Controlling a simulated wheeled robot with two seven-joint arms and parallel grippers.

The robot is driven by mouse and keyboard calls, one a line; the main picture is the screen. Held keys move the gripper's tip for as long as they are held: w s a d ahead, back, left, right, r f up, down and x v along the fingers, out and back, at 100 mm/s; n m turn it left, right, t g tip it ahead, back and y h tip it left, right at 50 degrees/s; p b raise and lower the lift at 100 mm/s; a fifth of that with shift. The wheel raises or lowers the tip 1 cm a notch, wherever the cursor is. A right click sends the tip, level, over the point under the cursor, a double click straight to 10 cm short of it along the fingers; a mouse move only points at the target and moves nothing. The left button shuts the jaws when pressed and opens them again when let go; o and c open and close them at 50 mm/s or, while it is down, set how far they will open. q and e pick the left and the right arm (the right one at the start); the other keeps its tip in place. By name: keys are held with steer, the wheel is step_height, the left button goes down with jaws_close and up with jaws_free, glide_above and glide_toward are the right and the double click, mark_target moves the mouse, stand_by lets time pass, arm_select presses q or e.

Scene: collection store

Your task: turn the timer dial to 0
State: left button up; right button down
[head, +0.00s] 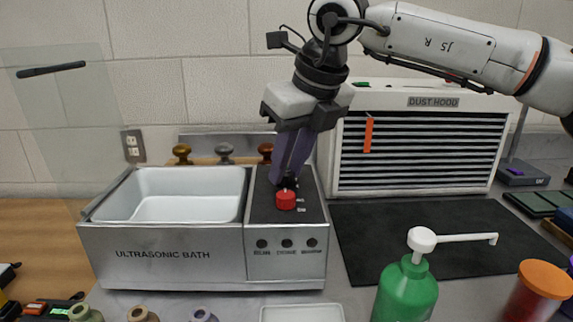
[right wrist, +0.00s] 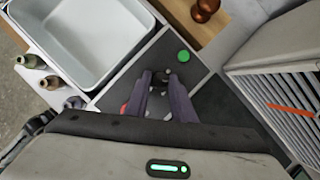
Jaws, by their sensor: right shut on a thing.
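The ultrasonic bath (head: 165,268) stands on the counter, with a dark control panel (head: 262,208) on its right part. A red knob (head: 286,201) sits on the front of that panel. My right gripper (head: 288,182) points down at the panel just behind the red knob. In the right wrist view, its fingers (right wrist: 160,80) are shut on a small dark dial (right wrist: 158,75), mostly hidden between them. The dial's pointer and scale cannot be read. A green button (right wrist: 183,56) lies beyond the fingertips. My left gripper is not in view.
The white bath basin (head: 190,192) is open and empty, left of the panel. A dust hood (head: 420,150) and black mat (head: 430,245) are on the right. A green pump bottle (head: 405,290) and an orange-lidded jar (head: 540,285) stand in front.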

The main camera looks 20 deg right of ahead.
steer(key=n+y+p, duration=0.1)
steer(key=n, duration=0.1)
steer(key=shift+d+r+n+g, duration=0.1)
steer(key=shift+d+n+g, duration=0.05)
steer(key=shift+n+g, duration=0.2)
steer(key=n+p, duration=0.2)
steer(key=n, duration=0.1)
steer(key=shift+w+d+g+y+p, duration=0.1)
steer(key=shift+g+y+p, duration=0.25)
steer(key=shift+y+p, duration=0.05)
steer(key=n+g+p, duration=0.1)
steer(key=n+p, duration=0.2)
steer(key=shift+w+n+y, duration=0.15)
steer(key=shift+n+y, duration=0.1)
steer(key=shift+y, duration=0.05)
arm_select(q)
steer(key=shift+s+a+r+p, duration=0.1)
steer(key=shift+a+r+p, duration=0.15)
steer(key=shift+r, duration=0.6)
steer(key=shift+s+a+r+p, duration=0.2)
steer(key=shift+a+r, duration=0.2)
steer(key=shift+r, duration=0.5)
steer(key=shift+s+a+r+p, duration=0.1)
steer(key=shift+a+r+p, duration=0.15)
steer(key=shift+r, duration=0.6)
arm_select(e)
steer(key=shift+d+n+g, duration=0.1)
steer(key=shift+n+g, duration=0.2)
steer(key=shift+n, duration=0.3)
steer(key=shift+f, duration=0.2)
